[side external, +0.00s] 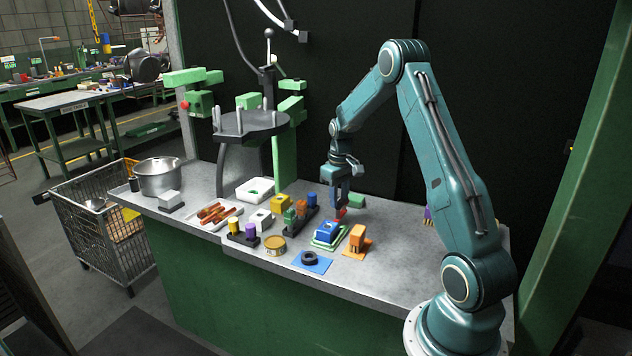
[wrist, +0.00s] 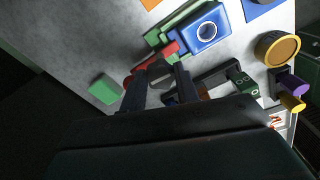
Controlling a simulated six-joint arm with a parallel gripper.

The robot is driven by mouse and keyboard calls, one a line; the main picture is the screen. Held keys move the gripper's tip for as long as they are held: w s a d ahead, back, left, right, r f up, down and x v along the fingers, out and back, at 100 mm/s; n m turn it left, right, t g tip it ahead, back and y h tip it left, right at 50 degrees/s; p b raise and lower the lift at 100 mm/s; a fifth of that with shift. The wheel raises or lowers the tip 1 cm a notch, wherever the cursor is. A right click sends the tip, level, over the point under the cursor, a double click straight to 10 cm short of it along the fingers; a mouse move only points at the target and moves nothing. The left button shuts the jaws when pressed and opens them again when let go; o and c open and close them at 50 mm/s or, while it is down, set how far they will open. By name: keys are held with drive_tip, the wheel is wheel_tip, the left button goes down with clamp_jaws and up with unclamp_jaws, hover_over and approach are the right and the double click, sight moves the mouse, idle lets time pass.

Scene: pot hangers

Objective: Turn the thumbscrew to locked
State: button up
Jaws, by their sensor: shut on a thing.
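My gripper (side external: 340,205) points down at the back of a red fixture (side external: 341,213), behind a blue block (side external: 326,233) on a green base. In the wrist view, the fingertips (wrist: 160,72) are closed around a small grey piece, which I take to be the thumbscrew (wrist: 160,70). Red parts (wrist: 168,48) show beside it, next to the blue block (wrist: 208,30) with a white ring on top. The fingers hide much of the thumbscrew, so its angle and any locked mark cannot be read.
A green block (side external: 356,200) lies behind the gripper. An orange part (side external: 357,239) and a black ring on a blue mat (side external: 311,259) are in front. A dark rack with coloured pieces (side external: 300,215) stands close on the left. Bare bench (side external: 425,245) lies to the right.

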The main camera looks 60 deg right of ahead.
drive_tip(key=m, duration=0.5)
drive_tip(key=shift+w, duration=0.1)
drive_tip(key=m, duration=0.4)
drive_tip(key=shift+m, duration=0.4)
drive_tip(key=m, duration=0.4)
drive_tip(key=shift+w, duration=0.1)
drive_tip(key=m, duration=0.5)
drive_tip(key=shift+m, duration=0.3)
drive_tip(key=o, duration=1)
drive_tip(key=shift+r, duration=0.1)
